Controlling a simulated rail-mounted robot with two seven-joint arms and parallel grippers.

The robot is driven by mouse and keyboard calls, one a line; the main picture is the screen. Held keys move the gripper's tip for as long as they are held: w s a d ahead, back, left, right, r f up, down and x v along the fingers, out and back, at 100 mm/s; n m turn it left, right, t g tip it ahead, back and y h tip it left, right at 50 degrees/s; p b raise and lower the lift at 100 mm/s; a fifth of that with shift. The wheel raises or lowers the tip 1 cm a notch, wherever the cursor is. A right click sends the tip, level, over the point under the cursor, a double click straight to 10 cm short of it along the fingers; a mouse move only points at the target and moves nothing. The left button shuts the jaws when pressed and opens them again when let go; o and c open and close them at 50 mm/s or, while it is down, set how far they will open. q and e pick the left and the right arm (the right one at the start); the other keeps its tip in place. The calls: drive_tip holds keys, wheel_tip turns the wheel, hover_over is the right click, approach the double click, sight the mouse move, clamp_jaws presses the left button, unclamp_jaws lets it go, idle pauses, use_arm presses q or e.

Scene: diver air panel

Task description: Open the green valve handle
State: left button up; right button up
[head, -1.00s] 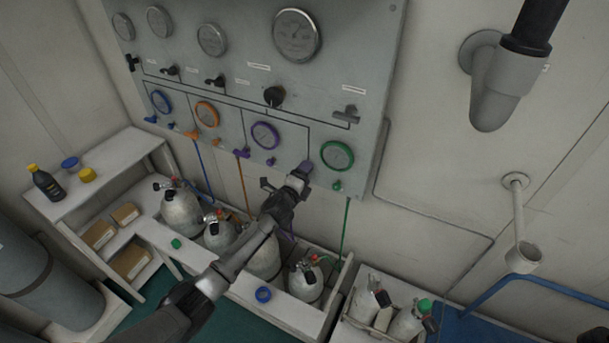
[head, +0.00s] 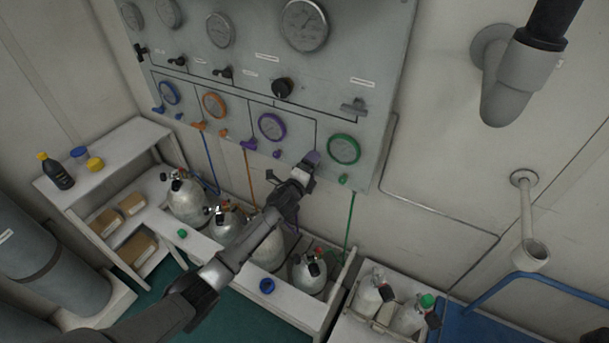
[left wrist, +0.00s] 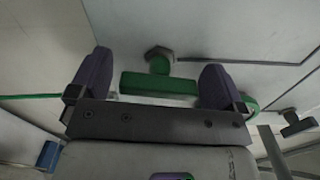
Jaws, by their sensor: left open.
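The green valve handle (left wrist: 158,85) is a green bar lying crosswise in the left wrist view, below a grey hex fitting with a green stem. My left gripper (left wrist: 157,80) is open, with one purple finger at each end of the bar. Small gaps seem to separate the fingers from the bar; contact is not clear. In the head view my left gripper (head: 308,164) is at the panel's lower edge, left of and below the green-ringed gauge (head: 344,149). It hides the green handle there. My right gripper is not in view.
The grey panel (head: 370,60) carries blue, orange and purple handles; the purple handle (head: 248,144) is left of my gripper. A small green knob (head: 343,179) is below the green gauge. Cylinders stand in a white rack (head: 290,306) below.

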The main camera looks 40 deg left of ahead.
use_arm(q)
drive_tip(key=s+d, duration=0.2)
drive_tip(key=s, duration=1.1)
drive_tip(key=shift+s+d, duration=0.25)
